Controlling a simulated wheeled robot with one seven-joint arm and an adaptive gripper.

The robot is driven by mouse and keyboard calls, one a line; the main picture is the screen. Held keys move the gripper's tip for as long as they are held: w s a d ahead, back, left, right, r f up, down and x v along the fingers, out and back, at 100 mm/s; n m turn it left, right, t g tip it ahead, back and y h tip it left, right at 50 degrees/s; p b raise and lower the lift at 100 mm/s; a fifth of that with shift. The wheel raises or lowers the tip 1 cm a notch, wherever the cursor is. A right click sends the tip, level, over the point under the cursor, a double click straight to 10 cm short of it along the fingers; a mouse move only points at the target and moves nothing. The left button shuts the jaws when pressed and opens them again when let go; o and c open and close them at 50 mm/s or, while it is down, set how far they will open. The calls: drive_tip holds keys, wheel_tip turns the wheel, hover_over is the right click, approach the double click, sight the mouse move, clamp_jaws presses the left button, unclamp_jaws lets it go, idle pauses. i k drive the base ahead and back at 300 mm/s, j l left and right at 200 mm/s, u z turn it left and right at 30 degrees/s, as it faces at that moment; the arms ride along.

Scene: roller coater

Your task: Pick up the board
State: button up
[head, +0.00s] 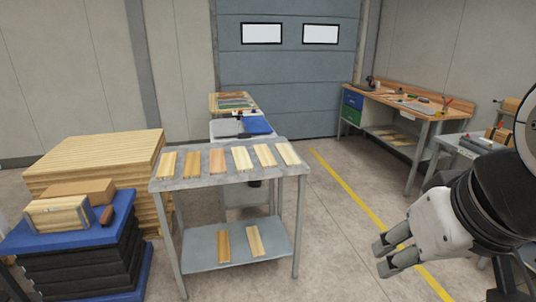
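Several wooden boards lie in a row on a grey metal table in the middle of the view. They run from a yellowish board (167,165) at the left, past an orange-brown board (217,161), to a pale board (288,153) at the right. Two more boards, a brown one (224,246) and a paler one (255,241), lie on the table's lower shelf. I cannot tell which board the task means. My gripper (384,257) is at the lower right, over the floor, apart from the table. Its two fingers are spread, with nothing between them.
The grey table (204,179) has thin legs. At left, a wood stack (95,160) stands behind a blue-topped pile (60,232) bearing wooden blocks. A workbench (420,105) stands at the back right. Floor with a yellow line (350,195) is clear between them.

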sight(288, 156)
drive_tip(key=i+j+z, duration=0.1)
drive_tip(key=i, duration=0.45)
drive_tip(key=i+j, duration=0.3)
drive_tip(key=i, duration=0.25)
drive_tip(key=i+j+z, duration=0.15)
drive_tip(key=i, duration=0.4)
drive_tip(key=i+j, duration=0.35)
drive_tip(key=i, duration=0.15)
drive_tip(key=i+j+z, duration=0.15)
drive_tip(key=i, duration=0.4)
drive_tip(key=j, duration=0.1)
